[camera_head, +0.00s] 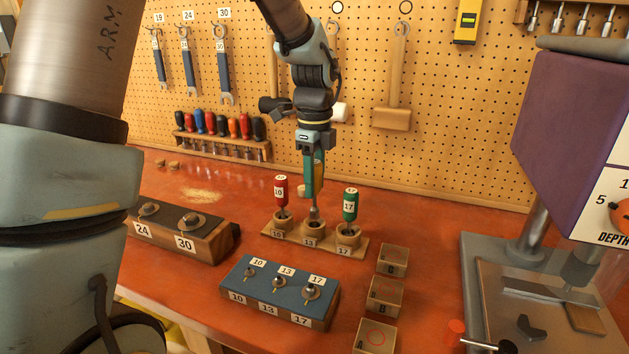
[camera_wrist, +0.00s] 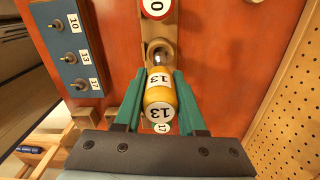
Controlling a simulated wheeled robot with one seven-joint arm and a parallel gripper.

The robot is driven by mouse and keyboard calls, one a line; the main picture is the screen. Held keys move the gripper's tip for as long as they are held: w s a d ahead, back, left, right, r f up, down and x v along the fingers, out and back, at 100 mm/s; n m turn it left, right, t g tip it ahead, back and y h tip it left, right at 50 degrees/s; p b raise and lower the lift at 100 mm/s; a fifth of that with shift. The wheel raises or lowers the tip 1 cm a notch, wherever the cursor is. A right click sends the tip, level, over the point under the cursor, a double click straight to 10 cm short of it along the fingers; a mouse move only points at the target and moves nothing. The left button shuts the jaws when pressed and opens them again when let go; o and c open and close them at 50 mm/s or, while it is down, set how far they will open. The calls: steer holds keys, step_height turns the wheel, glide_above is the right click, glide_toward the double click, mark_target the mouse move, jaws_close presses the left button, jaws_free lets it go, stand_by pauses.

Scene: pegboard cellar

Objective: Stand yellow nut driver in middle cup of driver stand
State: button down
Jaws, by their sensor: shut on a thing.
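My gripper (camera_head: 313,180) is shut on the yellow nut driver (camera_wrist: 160,98), marked 13, and holds it upright with the shaft down. In the wrist view the green fingers (camera_wrist: 160,105) sit on both sides of the yellow handle. In the head view the fingers mostly hide the handle, and the driver's shaft (camera_head: 314,211) shows below them. The shaft's lower end is at the middle cup (camera_head: 314,229) of the wooden driver stand (camera_head: 297,241); I cannot tell how deep it reaches. A red driver (camera_head: 281,190) stands in the left cup and a green driver (camera_head: 350,204) in the right cup.
A blue block (camera_head: 265,304) with several studs lies in front of the stand. A wooden block (camera_head: 180,238) marked 24 and 30 is at left. Small lettered wooden blocks (camera_head: 385,297) line up at right, near a drill press (camera_head: 540,270). The pegboard is behind.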

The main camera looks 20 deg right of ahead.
mark_target(315, 206)
steer(key=shift+f, duration=0.1)
steer(key=shift+f+b, duration=0.75)
steer(key=shift+f, duration=0.5)
steer(key=shift+f, duration=0.1)
steer(key=shift+f+b, duration=0.55)
steer(key=shift+f, duration=0.45)
steer(key=shift+c, duration=2)
jaws_free()
step_height(315, 206, up, 10)
steer(key=p, duration=0.8)
steer(key=shift+p, duration=0.4)
